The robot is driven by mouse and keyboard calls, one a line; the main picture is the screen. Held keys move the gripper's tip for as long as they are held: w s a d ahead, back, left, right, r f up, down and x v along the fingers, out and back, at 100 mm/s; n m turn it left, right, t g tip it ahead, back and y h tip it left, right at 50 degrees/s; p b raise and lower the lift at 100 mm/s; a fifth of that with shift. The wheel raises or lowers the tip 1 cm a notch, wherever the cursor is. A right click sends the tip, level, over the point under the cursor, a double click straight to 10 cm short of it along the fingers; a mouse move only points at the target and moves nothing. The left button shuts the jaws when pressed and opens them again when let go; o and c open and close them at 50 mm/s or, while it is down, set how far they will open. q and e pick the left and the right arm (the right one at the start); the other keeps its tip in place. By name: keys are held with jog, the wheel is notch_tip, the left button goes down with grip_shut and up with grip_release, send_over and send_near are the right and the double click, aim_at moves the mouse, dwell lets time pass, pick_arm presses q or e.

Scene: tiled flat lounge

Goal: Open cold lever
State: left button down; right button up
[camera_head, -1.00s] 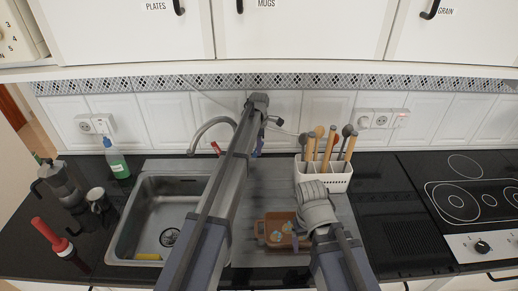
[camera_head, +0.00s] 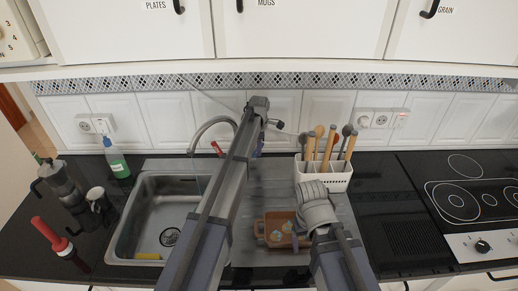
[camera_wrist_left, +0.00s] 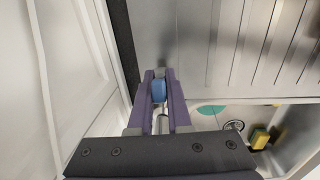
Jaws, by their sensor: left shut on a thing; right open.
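The cold lever, with a blue round end (camera_wrist_left: 158,91), is between the fingertips of my left gripper (camera_wrist_left: 160,88) in the left wrist view. The gripper is shut on it. In the head view my left arm hides most of the lever, and the left gripper (camera_head: 259,138) shows only partly beside the wall. The curved grey tap spout (camera_head: 207,126) arches over the sink (camera_head: 125,225). A red lever (camera_head: 217,148) shows left of my arm. My right gripper (camera_head: 296,238) is open over the drainboard, mostly hidden behind its own wrist.
A brown tray (camera_head: 266,219) lies under my right gripper. A white utensil holder (camera_head: 337,178) stands behind my right wrist. A green soap bottle (camera_head: 117,160), a mug (camera_head: 98,202) and a moka pot (camera_head: 61,181) stand left of the sink.

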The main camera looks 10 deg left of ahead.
pick_arm(q)
jog(key=s+t+b, duration=0.1)
jog(key=s+t, duration=0.1)
jog(key=shift+s+d+f+t+y+b, duration=0.1)
jog(key=shift+d+f+t+y+b, duration=0.1)
jog(key=shift+f+t+y+b, duration=0.15)
pick_arm(e)
notch_tip(320, 180, down, 2)
pick_arm(q)
jog(key=shift+s+f+t+b, duration=0.2)
jog(key=shift+s+t+b, duration=0.1)
jog(key=shift+t+b, duration=0.5)
pick_arm(e)
jog(key=shift+f, duration=0.75)
pick_arm(q)
jog(key=shift+s+d+t+b, duration=0.1)
jog(key=shift+t+b, duration=0.25)
jog(key=shift+b, duration=0.05)
pick_arm(e)
jog(key=shift+f, duration=0.4)
pick_arm(q)
jog(key=c, duration=0.9)
grip_release()
jog(key=shift+o, duration=0.2)
jog(key=shift+r, duration=0.15)
pick_arm(e)
jog(key=shift+r, duration=0.1)
